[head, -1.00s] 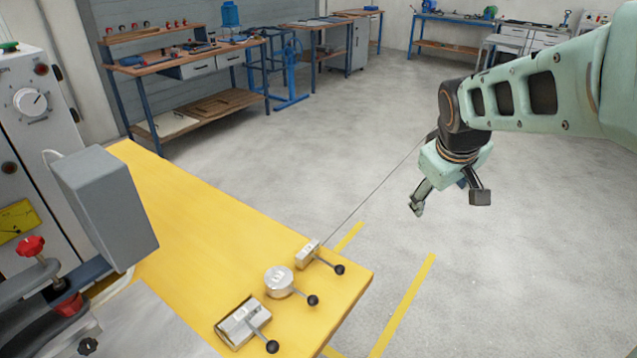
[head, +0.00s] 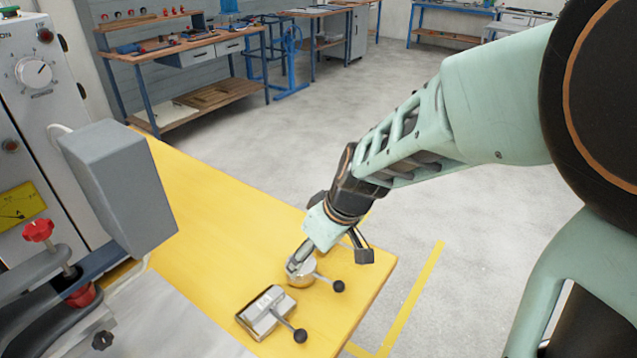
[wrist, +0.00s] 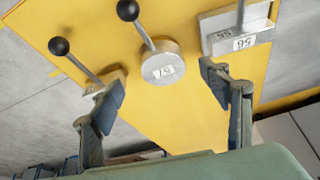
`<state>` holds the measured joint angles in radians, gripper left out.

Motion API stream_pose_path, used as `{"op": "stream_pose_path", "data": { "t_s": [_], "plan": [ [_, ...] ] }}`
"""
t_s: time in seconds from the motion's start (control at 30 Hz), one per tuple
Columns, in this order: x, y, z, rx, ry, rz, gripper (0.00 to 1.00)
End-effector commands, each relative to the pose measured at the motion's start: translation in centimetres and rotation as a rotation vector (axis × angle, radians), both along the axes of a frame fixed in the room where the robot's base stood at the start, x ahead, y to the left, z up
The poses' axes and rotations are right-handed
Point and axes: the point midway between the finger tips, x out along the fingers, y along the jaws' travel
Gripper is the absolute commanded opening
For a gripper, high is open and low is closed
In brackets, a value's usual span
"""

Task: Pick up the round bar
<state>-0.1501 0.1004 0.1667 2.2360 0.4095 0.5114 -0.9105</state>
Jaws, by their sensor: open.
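The round bar (wrist: 163,68) is a short silver cylinder with a numbered white label and a handle ending in a black knob. It sits on the yellow table, and in the head view (head: 303,278) one finger partly covers it. My gripper (head: 329,257) is open and empty, reaching down over the table's near right end. In the wrist view the round bar shows in the gap between the spread fingertips (wrist: 162,88), slightly beyond them. No grip on it is visible.
A rectangular metal block (head: 263,312) with a knobbed lever lies close beside the round bar. A smaller knobbed block (wrist: 112,80) is on its other side, behind the left finger. A grey box-headed machine (head: 118,185) stands left. The yellow table (head: 215,220) is bare farther back.

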Motion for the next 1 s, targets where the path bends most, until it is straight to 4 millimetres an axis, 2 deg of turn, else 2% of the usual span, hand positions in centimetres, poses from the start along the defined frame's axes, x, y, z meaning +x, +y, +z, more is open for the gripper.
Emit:
{"op": "stream_pose_path", "data": {
  "t_s": [0.1,0.27,0.5,0.6,0.9,1.0],
  "plan": [
    [0.3,0.5,-1.4,0.000,0.001,0.001,0.70],
    [0.5,0.9,-2.3,0.000,0.000,0.001,0.70],
    [1.2,2.1,-5.5,-0.001,0.002,0.001,0.70],
    [1.5,2.4,-6.2,-0.001,-0.001,0.001,0.70],
    [1.6,2.5,-6.5,0.000,-0.002,-0.001,0.70],
    [1.6,2.5,-6.4,0.000,-0.002,-0.001,0.59]
  ]
}}
